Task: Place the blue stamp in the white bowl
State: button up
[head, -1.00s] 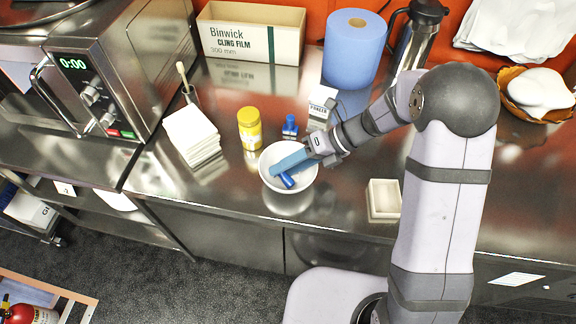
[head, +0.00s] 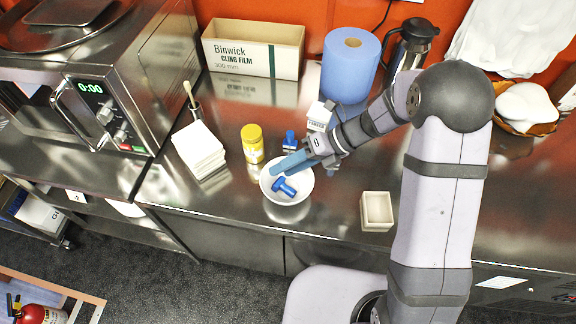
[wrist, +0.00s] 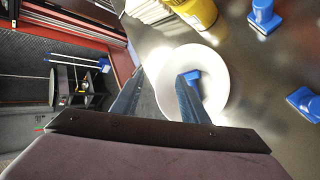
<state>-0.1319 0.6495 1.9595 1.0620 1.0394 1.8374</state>
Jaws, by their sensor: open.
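The white bowl (head: 306,190) stands on the steel counter; it also shows in the wrist view (wrist: 218,72). A blue stamp (head: 285,187) lies tilted inside it; in the wrist view this stamp (wrist: 193,76) is partly hidden by a finger. My gripper (head: 291,162) is over the bowl's back edge, its blue fingers pointing left. In the wrist view my gripper (wrist: 158,92) has its fingers apart with nothing between them. The stamp appears free of the fingers.
Another blue stamp (head: 289,141) stands behind the bowl; a further blue stamp (wrist: 305,102) shows in the wrist view. A yellow jar (head: 252,144) and white stack (head: 199,149) are left. A small cream box (head: 377,211) is right. A blue roll (head: 350,66) stands behind.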

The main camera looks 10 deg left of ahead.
jog(key=s+d+r+n+t+h, duration=0.1)
jog(key=s+d+n+h, duration=0.3)
jog(key=d+n, duration=0.7)
jog(key=s+d+r+n+t+h, duration=0.1)
jog(key=s+d+n+h, duration=0.4)
jog(key=d+n, duration=0.7)
jog(key=s+r+n, duration=0.1)
jog(key=s+n, duration=0.1)
jog(key=n, duration=0.3)
jog(key=shift+s+d+r+n+t, duration=0.2)
jog(key=shift+s+d+n+t, duration=0.1)
jog(key=shift+s+n, duration=0.1)
